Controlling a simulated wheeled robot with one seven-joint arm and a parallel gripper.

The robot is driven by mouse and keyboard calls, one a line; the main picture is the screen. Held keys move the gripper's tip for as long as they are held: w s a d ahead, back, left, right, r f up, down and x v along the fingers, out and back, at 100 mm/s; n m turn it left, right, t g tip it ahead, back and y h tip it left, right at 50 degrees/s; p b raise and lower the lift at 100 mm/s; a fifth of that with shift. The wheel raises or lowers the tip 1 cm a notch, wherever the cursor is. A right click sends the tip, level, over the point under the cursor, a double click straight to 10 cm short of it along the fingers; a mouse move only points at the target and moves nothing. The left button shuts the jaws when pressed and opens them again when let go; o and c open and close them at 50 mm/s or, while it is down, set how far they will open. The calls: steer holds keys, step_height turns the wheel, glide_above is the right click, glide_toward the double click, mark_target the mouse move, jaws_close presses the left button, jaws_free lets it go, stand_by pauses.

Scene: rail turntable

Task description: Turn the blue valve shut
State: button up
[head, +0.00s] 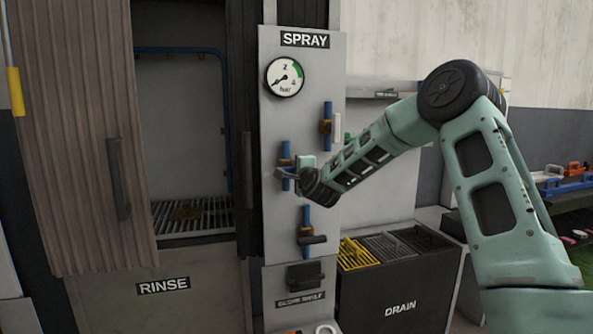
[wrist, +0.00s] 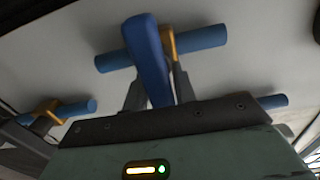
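The blue valve has a blue lever (wrist: 148,58) and a brass body (wrist: 169,44) on a blue pipe (wrist: 203,37) in the wrist view. The lever points out towards the wrist camera. My gripper (wrist: 157,82) is at the valve, with one grey finger on each side of the lever. I cannot tell whether the fingers press on it or leave small gaps. In the head view my gripper (head: 289,174) reaches the middle-left pipe on the spray panel (head: 335,65). The gripper and wrist hide much of the valve there.
Another valve (head: 326,126) is up to the right, and a dark-handled one (head: 308,238) is below. A pressure gauge (head: 285,76) is above. The rinse cabinet's door (head: 85,130) stands at left. A drain bin (head: 400,285) with yellow and grey racks is below right.

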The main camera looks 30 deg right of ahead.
steer(key=shift+o, duration=0.9)
steer(key=shift+s, duration=0.25)
steer(key=b+v, duration=0.1)
steer(key=v, duration=1.6)
